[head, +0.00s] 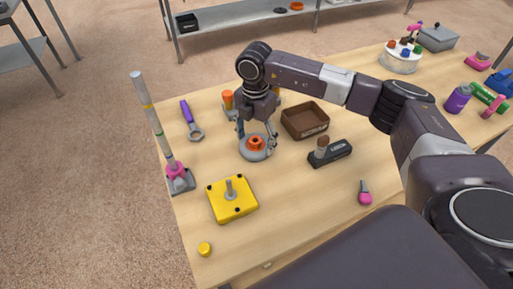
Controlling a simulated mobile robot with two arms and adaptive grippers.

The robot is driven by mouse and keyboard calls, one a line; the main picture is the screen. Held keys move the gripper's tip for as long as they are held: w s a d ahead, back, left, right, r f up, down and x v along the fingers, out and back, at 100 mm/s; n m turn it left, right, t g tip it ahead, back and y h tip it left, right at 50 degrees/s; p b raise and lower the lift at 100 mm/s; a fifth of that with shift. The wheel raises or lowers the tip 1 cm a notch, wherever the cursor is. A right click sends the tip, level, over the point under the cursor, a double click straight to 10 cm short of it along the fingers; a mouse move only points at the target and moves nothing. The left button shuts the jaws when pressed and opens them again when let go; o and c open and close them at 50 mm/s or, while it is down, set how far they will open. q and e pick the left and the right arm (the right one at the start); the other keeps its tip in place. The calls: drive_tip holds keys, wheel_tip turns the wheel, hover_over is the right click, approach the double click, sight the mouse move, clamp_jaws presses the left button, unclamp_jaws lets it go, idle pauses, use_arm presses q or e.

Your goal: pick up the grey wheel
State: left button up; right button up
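The grey wheel (247,153) is a round grey disc with an orange hub (256,143) on top. It appears to rest on the wooden table in the head view. My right gripper (257,139) points down over it. Its fingers are spread, one at the left side and one at the right side of the wheel. I cannot tell whether they touch the rim. My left gripper is not in view.
A brown tray (323,124) and a black block (342,154) with a handle stand right of the wheel. A yellow plate (217,205) lies in front. A tall rod on a stand (181,181) and a purple-handled tool (188,115) are left. The table's front middle is fairly clear.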

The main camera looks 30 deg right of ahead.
drive_tip(key=c, duration=0.9)
drive_tip(key=shift+r+p, duration=0.4)
drive_tip(key=shift+r, duration=0.2)
drive_tip(key=shift+c, duration=0.2)
wheel_tip(320, 180, up, 7)
drive_tip(key=p, duration=0.4)
drive_tip(key=shift+f, duration=0.1)
